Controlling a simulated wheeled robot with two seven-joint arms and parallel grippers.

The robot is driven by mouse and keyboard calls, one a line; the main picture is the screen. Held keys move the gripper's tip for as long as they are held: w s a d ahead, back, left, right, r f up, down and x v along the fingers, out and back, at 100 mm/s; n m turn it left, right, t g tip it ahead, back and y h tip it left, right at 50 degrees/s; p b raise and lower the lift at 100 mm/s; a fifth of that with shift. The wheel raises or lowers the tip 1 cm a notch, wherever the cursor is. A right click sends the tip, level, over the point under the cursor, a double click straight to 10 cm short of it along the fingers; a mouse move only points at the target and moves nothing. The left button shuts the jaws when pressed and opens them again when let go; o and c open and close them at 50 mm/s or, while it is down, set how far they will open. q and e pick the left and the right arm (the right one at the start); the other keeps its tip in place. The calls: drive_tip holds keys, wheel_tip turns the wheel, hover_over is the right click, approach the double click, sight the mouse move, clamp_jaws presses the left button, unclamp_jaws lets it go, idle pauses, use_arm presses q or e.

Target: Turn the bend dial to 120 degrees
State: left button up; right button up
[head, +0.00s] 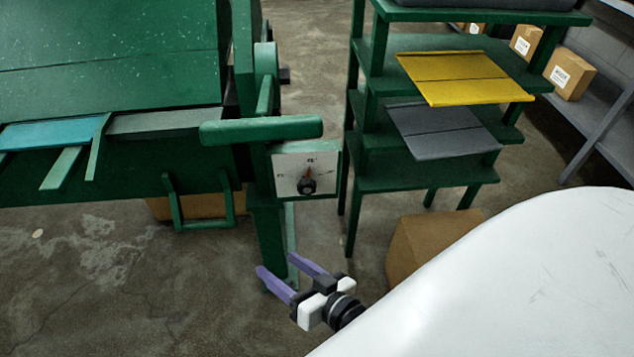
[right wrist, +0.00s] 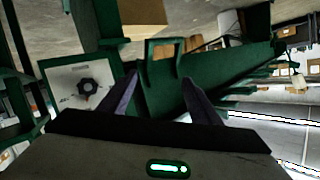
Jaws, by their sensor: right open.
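The bend dial is a dark round knob (head: 307,185) on a pale square plate (head: 288,163), fixed to the green machine's post. A small red mark shows just above the knob, near the plate's top label; the labels are too small to read surely. My right gripper (head: 277,264), with purple fingers, is open and empty. It is below the dial and a little to the left in the head view, apart from it. In the right wrist view the knob (right wrist: 87,87) and plate (right wrist: 62,77) are left of the open fingers (right wrist: 160,78). My left gripper is not in view.
A green bar handle (head: 262,129) sticks out just above the dial plate. The green bending machine (head: 110,50) fills the left. A green rack (head: 430,180) with yellow (head: 465,78) and grey (head: 443,131) sheets stands right of the dial. A cardboard box (head: 425,243) is on the floor.

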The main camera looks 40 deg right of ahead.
drive_tip(key=w+d+f+m+t+h+b, duration=0.2)
drive_tip(key=w+d+m+t+h+b, duration=0.1)
drive_tip(key=w+d+m+h+b, duration=0.25)
drive_tip(key=m+g+h, duration=0.1)
drive_tip(key=m+h, duration=0.3)
drive_tip(key=m, duration=0.1)
approach(308, 190)
drive_tip(key=b+x, duration=0.1)
drive_tip(key=x, duration=0.7)
drive_tip(key=shift+s, duration=0.1)
drive_tip(key=shift+w+d, duration=0.2)
drive_tip(key=shift+w, duration=0.2)
use_arm(q)
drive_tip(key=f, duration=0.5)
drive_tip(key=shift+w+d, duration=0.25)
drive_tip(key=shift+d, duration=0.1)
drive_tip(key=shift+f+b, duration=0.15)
drive_tip(key=shift+b, duration=0.15)
use_arm(e)
drive_tip(key=c, duration=1.1)
